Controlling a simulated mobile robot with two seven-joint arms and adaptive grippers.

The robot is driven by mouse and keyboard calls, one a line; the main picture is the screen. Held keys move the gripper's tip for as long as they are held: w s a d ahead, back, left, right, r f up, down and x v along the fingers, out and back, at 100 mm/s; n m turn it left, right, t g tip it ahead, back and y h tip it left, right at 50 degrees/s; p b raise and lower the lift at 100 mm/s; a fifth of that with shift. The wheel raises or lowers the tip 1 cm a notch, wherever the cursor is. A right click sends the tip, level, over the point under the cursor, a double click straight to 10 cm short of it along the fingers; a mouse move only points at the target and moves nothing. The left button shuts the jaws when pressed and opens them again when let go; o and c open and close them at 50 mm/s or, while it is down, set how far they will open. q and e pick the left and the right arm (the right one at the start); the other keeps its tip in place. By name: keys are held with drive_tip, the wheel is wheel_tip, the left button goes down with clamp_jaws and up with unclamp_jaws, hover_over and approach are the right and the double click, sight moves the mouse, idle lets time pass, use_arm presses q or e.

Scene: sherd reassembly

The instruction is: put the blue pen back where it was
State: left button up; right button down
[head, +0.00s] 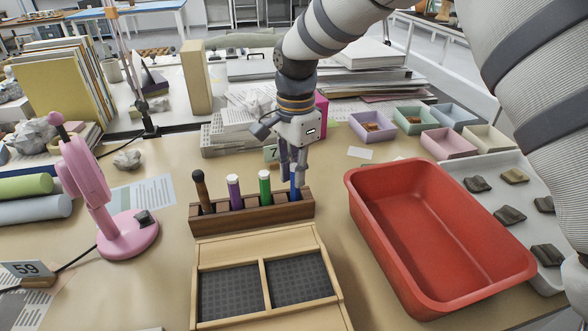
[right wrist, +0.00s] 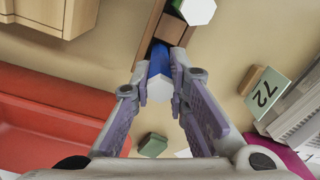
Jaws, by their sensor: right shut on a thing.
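The blue pen (head: 294,188) stands about upright at the right end of the wooden pen holder (head: 255,213). My right gripper (head: 293,176) is shut on it from above. In the right wrist view the blue pen (right wrist: 159,62) shows between the two fingers, over the holder's end slot. I cannot tell how deep its lower end sits in that slot. My left gripper is not in view.
A red bin (head: 440,240) stands right of the holder, and a wooden tray with dark pads (head: 325,242) lies in front. A pink lamp (head: 115,228) stands to the left. Small coloured boxes (head: 414,120) are at back right.

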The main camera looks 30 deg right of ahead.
drive_tip(key=shift+f, duration=0.35)
drive_tip(key=c, duration=1.6)
unclamp_jaws()
drive_tip(key=shift+o, duration=0.2)
wheel_tip(320, 180, up, 13)
